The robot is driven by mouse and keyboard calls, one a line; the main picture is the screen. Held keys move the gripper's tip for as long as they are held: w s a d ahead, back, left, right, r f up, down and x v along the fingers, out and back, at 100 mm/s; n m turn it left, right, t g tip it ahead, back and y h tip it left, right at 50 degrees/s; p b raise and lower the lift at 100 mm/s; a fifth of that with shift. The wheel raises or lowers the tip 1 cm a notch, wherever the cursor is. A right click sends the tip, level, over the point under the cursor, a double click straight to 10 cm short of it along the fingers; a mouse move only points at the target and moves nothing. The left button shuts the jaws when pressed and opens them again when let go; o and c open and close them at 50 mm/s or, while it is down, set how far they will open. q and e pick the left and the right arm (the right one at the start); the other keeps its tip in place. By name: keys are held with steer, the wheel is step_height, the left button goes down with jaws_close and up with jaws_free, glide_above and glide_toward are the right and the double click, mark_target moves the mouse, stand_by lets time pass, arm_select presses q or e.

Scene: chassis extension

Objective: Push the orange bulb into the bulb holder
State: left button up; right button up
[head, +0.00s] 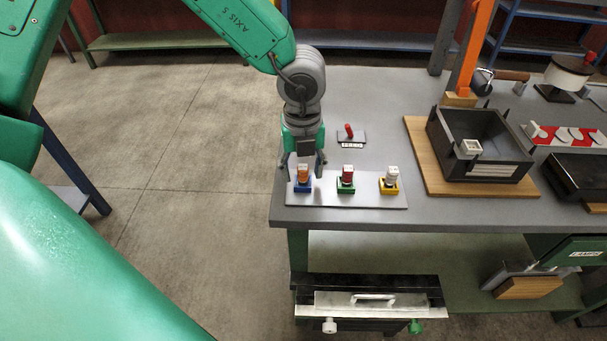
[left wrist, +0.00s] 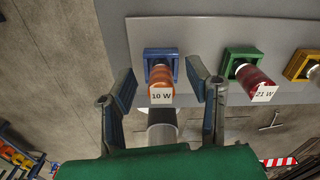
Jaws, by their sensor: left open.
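The orange bulb (head: 303,174) stands in or on the blue bulb holder (head: 303,187) at the left end of a light grey plate (head: 375,200). In the left wrist view the orange bulb (left wrist: 161,82), labelled 10 W, stands at the blue holder (left wrist: 160,56); how deep it sits I cannot tell. My left gripper (head: 303,168) points down over the bulb, open. In the left wrist view its two fingers (left wrist: 162,95) are on either side of the bulb, apart from it. My right gripper is not in view.
A red bulb (head: 347,174) in a green holder (head: 346,187) and a white bulb (head: 391,174) in a yellow holder (head: 388,187) stand to the right. A small red switch (head: 349,131) is behind. A dark bin (head: 480,145) stands farther right on the grey table (head: 375,100).

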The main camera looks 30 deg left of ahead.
mark_target(303, 166)
arm_select(q)
steer(key=shift+a, duration=0.15)
steer(key=c, duration=0.9)
steer(key=shift+d, duration=0.25)
steer(key=shift+r, duration=0.1)
step_height(303, 166, up, 10)
steer(key=shift+p, duration=0.7)
